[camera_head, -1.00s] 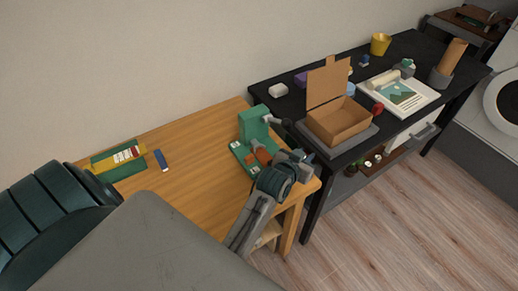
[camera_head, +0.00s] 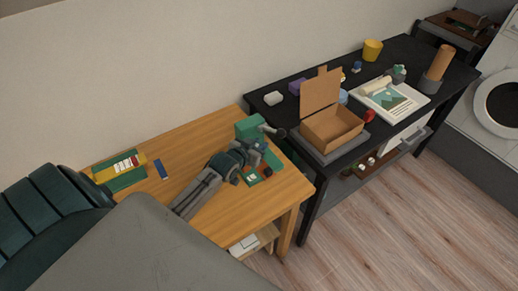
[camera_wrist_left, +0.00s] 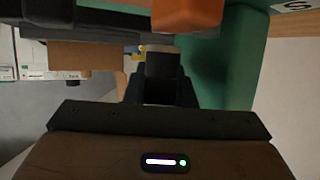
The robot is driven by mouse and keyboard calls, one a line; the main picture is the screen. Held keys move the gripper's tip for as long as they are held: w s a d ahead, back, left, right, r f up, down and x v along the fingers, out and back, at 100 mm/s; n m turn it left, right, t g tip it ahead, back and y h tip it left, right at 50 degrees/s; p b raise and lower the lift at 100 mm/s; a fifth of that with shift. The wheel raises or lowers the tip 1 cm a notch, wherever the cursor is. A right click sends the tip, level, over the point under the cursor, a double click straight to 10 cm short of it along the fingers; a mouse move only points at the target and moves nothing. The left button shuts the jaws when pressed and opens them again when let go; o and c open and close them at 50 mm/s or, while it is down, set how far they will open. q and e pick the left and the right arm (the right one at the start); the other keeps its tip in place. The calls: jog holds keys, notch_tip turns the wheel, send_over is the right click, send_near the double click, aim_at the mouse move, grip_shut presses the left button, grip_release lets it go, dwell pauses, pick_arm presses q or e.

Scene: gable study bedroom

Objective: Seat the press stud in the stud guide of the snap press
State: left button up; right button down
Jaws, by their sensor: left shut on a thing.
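The green snap press (camera_head: 249,126) stands near the right end of the wooden table, its dark lever pointing right. My left gripper (camera_head: 256,150) is at the press, over its base and in front of its upright, covering the stud guide area in the head view. In the left wrist view, the gripper (camera_wrist_left: 162,75) is shut on a small grey piece (camera_wrist_left: 163,63), likely the press stud. The green press body (camera_wrist_left: 222,70) is close on the right, and an orange part (camera_wrist_left: 187,14) is at the top. Whether the piece touches the guide cannot be told. My right gripper is not in view.
On the wooden table (camera_head: 215,140) lie a green and yellow pack (camera_head: 125,172) and a blue item (camera_head: 161,169). A black desk (camera_head: 290,117) adjoins on the right, with an open cardboard box (camera_head: 332,128) near its edge.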

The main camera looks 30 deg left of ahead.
pick_arm(q)
notch_tip(320, 180, down, 2)
jog(key=shift+d+f, duration=0.1)
jog(key=shift+f, duration=0.4)
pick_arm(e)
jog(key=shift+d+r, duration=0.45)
pick_arm(q)
jog(key=shift+f, duration=0.2)
jog(key=o, duration=0.7)
jog(key=shift+r, duration=0.1)
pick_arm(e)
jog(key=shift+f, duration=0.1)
pick_arm(q)
jog(key=shift+s+r, duration=0.15)
jog(key=v, duration=1.2)
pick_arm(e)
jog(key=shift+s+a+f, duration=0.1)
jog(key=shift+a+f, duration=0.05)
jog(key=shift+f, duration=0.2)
